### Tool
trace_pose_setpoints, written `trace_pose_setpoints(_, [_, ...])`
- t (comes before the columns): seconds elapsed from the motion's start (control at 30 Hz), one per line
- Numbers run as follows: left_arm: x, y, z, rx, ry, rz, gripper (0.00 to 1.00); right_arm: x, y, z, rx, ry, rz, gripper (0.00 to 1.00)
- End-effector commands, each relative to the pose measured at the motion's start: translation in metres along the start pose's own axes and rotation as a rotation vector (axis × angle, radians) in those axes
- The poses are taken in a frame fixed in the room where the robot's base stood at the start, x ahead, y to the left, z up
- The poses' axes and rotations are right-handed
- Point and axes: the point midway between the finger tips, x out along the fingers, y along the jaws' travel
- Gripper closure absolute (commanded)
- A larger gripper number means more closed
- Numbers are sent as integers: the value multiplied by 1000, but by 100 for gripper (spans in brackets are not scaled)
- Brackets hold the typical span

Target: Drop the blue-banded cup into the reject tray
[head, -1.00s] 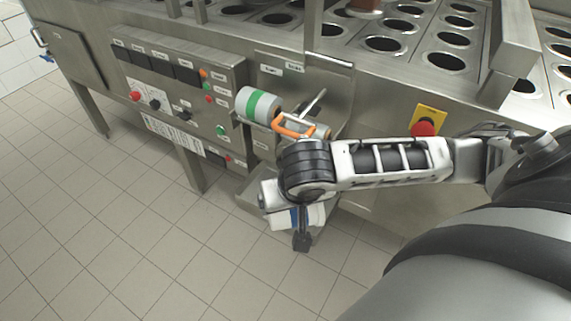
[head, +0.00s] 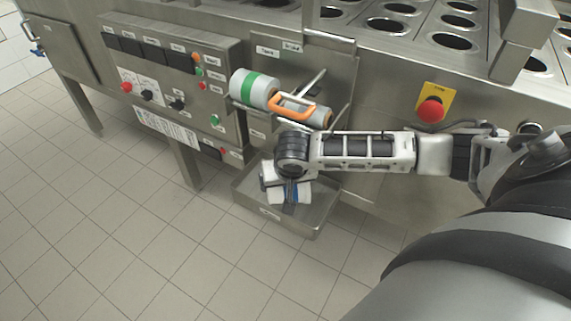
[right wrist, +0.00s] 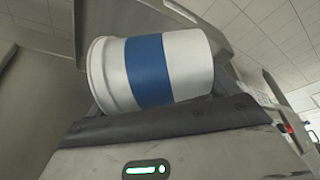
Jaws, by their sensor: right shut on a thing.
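The blue-banded cup (head: 275,197) is white with a blue band. It also shows in the right wrist view (right wrist: 150,70), lying on its side across my gripper. My right gripper (head: 290,191) is shut on it; the fingertips are largely hidden by the cup and the wrist. The metal tray (head: 319,216) sits low at the front of the machine, and in the head view the cup appears over its open interior. I cannot tell the exact height of the cup above the tray floor. My left gripper is not in view.
A control panel (head: 165,75) is to the left, and a red emergency button (head: 431,110) to the right. The tiled floor in front is clear.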

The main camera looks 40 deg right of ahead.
Motion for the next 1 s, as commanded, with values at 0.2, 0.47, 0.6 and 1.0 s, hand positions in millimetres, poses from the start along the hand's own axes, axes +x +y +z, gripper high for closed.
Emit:
trace_pose_setpoints(0.2, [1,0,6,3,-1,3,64,19,0,-1,0,-1,1,34])
trace_pose_setpoints(0.47, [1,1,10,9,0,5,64,39,0,8,0,1,1,34])
trace_pose_setpoints(0.6, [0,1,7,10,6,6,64,39,0,8,0,0,1,34])
trace_pose_setpoints(1.0, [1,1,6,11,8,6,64,40,0,9,0,1,1,0])
